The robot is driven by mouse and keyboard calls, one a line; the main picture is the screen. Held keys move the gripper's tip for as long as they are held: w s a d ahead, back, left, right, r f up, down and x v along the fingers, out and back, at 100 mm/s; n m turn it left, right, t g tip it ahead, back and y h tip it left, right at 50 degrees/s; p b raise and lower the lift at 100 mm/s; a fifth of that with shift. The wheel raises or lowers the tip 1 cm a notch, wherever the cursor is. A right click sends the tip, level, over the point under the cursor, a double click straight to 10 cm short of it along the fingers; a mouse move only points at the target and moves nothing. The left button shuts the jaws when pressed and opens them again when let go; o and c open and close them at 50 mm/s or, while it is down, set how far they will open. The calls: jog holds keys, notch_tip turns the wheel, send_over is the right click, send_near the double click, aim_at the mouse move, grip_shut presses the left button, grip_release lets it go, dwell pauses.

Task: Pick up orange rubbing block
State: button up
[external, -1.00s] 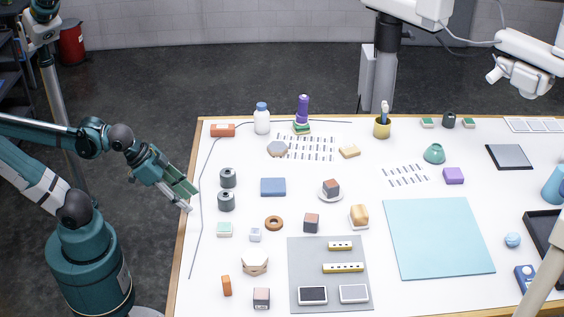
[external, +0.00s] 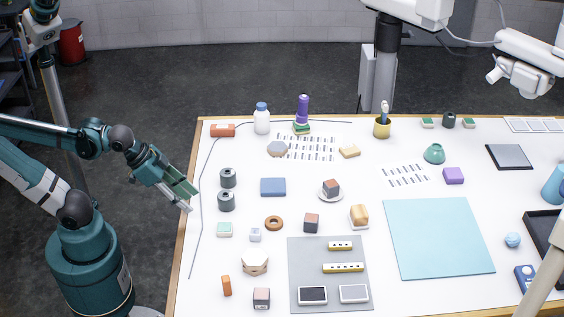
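A small orange block (external: 227,286) stands upright near the front left of the white table. A flatter orange-red block (external: 222,130) lies at the back left corner. I cannot tell from their looks which one is the rubbing block. My gripper (external: 190,204) hangs at the table's left edge, tilted down to the right. It is apart from both blocks, well behind the small upright one and in front of the flatter one. The gap between its fingers is too small to make out, and nothing shows held in it.
Two dark grey-green cylinders (external: 227,178) stand close to the right of my gripper. A thin grey cable (external: 201,200) runs along the left side. A grey mat (external: 300,270) lies farther right.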

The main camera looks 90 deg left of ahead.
jog(key=shift+c, duration=1)
jog(key=m+g+h+p, duration=0.4)
jog(key=m+g+p, duration=0.2)
jog(key=m+p, duration=1.05)
send_near(226, 277)
notch_tip(226, 277, down, 2)
jog(key=n+p, duration=0.2)
jog(key=shift+w+d+f+m, duration=0.2)
jog(key=shift+d+f+m, duration=0.25)
jog(key=shift+f, duration=0.05)
jog(key=shift+x, duration=1.3)
